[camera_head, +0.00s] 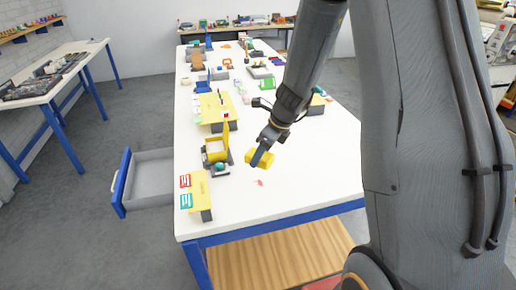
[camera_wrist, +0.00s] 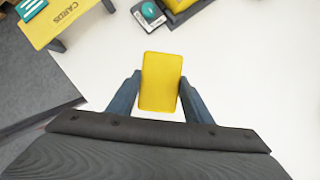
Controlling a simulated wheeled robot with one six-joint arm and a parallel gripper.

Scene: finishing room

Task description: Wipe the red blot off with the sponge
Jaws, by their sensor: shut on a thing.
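My gripper (camera_head: 262,156) is shut on the yellow sponge (camera_head: 265,161) and holds it over the near part of the white table (camera_head: 290,185). In the wrist view the sponge (camera_wrist: 161,82) sits upright in the picture between the two dark fingers of my gripper (camera_wrist: 160,90). A small, faint red blot (camera_head: 260,183) lies on the white tabletop, a little nearer the front edge than the sponge in the head view. The blot does not show in the wrist view. I cannot tell whether the sponge touches the table.
A yellow card stand (camera_head: 199,192), marked CARDS in the wrist view (camera_wrist: 68,16), is at the near left. A teal ball on a dark base (camera_wrist: 150,12) stands close by. An open drawer (camera_head: 150,177) juts out left. The tabletop right of the blot is clear.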

